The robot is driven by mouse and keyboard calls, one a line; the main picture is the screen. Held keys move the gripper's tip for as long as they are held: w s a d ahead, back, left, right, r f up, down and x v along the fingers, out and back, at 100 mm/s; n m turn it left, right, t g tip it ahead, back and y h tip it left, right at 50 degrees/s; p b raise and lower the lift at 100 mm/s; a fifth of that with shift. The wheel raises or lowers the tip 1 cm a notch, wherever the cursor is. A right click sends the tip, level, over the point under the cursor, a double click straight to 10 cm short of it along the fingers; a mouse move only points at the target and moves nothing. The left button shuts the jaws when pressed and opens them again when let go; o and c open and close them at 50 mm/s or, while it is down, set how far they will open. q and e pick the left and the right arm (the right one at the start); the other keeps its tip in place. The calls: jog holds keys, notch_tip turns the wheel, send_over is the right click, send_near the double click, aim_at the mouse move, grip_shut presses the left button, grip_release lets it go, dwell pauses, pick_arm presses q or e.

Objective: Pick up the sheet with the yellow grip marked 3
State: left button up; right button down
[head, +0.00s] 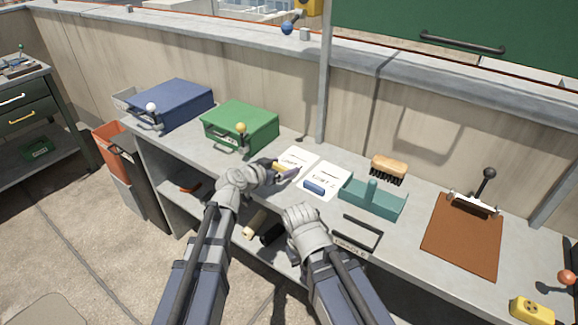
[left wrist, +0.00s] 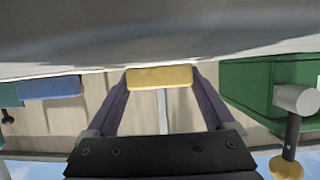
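The white sheet (head: 301,158) with the yellow grip (head: 279,166) lies on the grey counter, its printed mark too small to read surely. My left gripper (head: 279,169) is low at the counter's front edge, at the yellow grip. In the left wrist view (left wrist: 160,88) its two fingers stand at the ends of the yellow grip (left wrist: 160,76). Whether they press on it I cannot tell. The sheet looks flat on the counter. My right gripper (head: 298,212) is in front of the counter; its fingers are hidden by the wrist.
Close right lies another sheet (head: 331,172) with a blue grip (head: 314,187), then a teal holder (head: 372,205) and a brush (head: 388,168). A green box (head: 240,120) and blue box (head: 178,100) stand left. A brown clipboard (head: 462,238) lies right.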

pick_arm(q)
jog(key=c, duration=0.8)
jog(key=shift+c, duration=0.2)
jog(key=shift+r, duration=0.1)
notch_tip(320, 180, up, 10)
jog(key=p, duration=1)
